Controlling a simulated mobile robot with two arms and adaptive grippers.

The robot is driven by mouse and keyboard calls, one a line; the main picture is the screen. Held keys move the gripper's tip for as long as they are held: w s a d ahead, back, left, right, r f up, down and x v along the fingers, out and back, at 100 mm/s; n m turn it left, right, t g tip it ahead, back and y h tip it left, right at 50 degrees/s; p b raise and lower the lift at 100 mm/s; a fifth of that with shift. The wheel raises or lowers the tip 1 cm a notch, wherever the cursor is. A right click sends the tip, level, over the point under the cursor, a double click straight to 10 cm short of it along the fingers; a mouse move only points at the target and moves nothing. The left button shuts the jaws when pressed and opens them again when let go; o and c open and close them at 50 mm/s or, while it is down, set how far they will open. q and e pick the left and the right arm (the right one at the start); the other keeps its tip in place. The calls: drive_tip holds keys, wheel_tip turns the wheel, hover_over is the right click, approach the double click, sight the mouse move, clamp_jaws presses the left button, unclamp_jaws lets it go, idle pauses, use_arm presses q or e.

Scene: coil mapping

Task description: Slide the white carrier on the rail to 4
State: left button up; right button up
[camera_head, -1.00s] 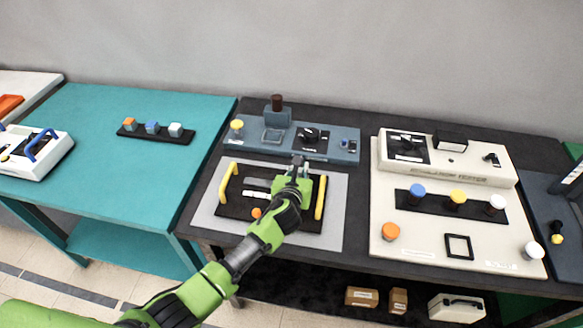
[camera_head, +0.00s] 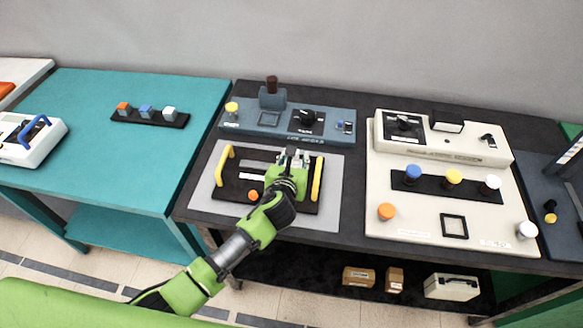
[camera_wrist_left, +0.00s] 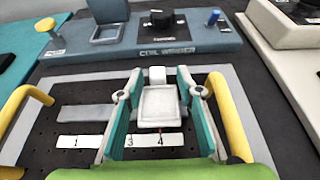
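The white carrier (camera_wrist_left: 158,105) sits on the grey rail (camera_wrist_left: 86,112) on a black perforated board (camera_head: 237,190). Its small red pointer is at the 4 on the white number strip (camera_wrist_left: 75,142). The 1, 3 and 4 are readable; my left finger hides the part around 2. My left gripper (camera_head: 293,157) is over the board's right half. In the left wrist view its teal fingers (camera_wrist_left: 159,95) stand on both sides of the carrier, with narrow gaps showing. My right gripper is not in view.
Yellow handles stand left (camera_head: 224,166) and right (camera_head: 317,178) of the board, the right one close to my gripper. An orange knob (camera_head: 253,196) is at the board's front. The blue-grey coil winder (camera_head: 270,122) is behind. A cream panel (camera_head: 400,228) stands to the right.

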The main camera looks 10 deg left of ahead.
use_arm(q)
drive_tip(key=v, duration=0.7)
drive_tip(key=shift+s+r, duration=0.15)
drive_tip(key=shift+s, duration=0.15)
